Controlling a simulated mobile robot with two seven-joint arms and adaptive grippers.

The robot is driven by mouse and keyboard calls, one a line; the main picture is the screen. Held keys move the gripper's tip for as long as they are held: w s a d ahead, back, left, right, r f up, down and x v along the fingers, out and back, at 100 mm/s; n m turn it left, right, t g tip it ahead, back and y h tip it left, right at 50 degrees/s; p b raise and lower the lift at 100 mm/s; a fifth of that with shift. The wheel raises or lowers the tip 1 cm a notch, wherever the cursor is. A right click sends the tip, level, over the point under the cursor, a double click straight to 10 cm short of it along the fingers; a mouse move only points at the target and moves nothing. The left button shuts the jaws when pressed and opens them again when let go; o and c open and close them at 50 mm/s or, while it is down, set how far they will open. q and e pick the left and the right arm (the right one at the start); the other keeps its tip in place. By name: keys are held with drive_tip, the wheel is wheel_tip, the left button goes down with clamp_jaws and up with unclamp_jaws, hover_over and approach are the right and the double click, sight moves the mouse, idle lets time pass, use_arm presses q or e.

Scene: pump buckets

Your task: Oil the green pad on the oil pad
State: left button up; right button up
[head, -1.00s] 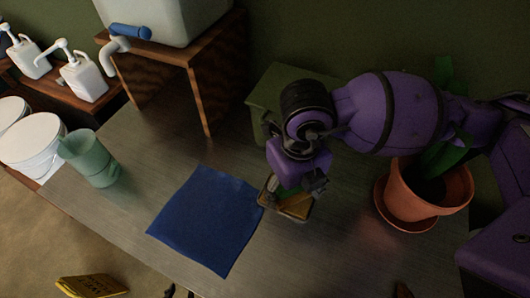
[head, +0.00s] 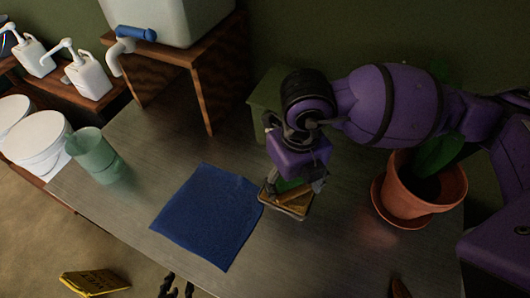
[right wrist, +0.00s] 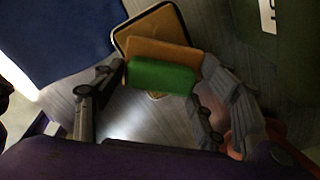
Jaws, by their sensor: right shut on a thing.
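The green pad (right wrist: 162,77), a green block with an orange-brown layer on one side, is between the fingers of my right gripper (right wrist: 150,95). In the head view the right gripper (head: 292,188) is shut on it from above, hiding most of it. The oil pad (right wrist: 157,24), a tan surface in a small dark-rimmed tray, lies beneath; it also shows in the head view (head: 297,212). The green pad is over or against the oil pad; whether they touch is unclear. My left gripper (head: 176,288) is at the bottom edge, fingers apart and empty.
A blue cloth (head: 207,216) lies left of the oil pad. A potted plant (head: 417,190) stands right. A green cup (head: 95,156) stands on the left. A wooden stand (head: 190,65) holds a white tank with a tap. A green box (head: 262,105) stands behind my right arm.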

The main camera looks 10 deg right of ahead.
drive_tip(key=shift+r+p, duration=1.2)
drive_tip(key=shift+r, duration=1.25)
use_arm(q)
drive_tip(key=w+r+t, duration=0.1)
drive_tip(key=w+r, duration=0.3)
drive_tip(key=r, duration=0.1)
drive_tip(key=shift+r, duration=0.15)
